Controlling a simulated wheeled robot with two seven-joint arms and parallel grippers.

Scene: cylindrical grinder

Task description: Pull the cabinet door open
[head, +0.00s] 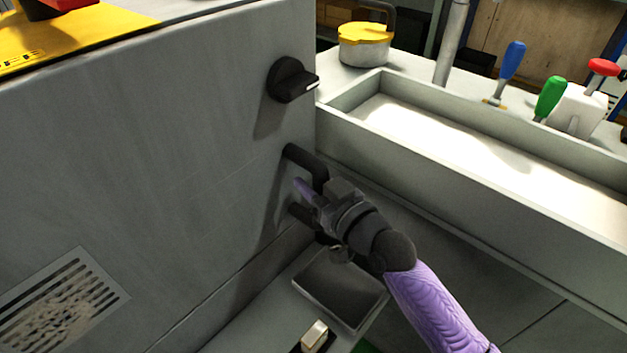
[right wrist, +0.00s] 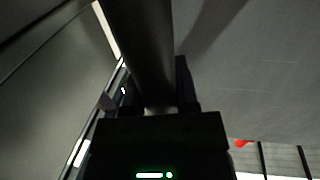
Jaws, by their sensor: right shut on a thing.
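The grey cabinet door (head: 170,150) fills the left of the head view, with a vent grille low on it and a black knob (head: 290,80) near its right edge. Below the knob is a black bar handle (head: 303,160). My right gripper (head: 318,196) is shut on the handle, between its upper and lower mounts, and hides its middle part. In the right wrist view the dark handle bar (right wrist: 138,45) runs down between the fingers. The door looks flush with the cabinet; I see no clear gap. My left gripper is not in view.
To the right is a long pale trough (head: 480,150). Behind it stand a yellow-topped pot (head: 365,42), a blue-handled tool (head: 512,60), a green-handled tool (head: 550,98) and a red-topped lever (head: 603,68). A grey tray (head: 340,290) lies below my right arm.

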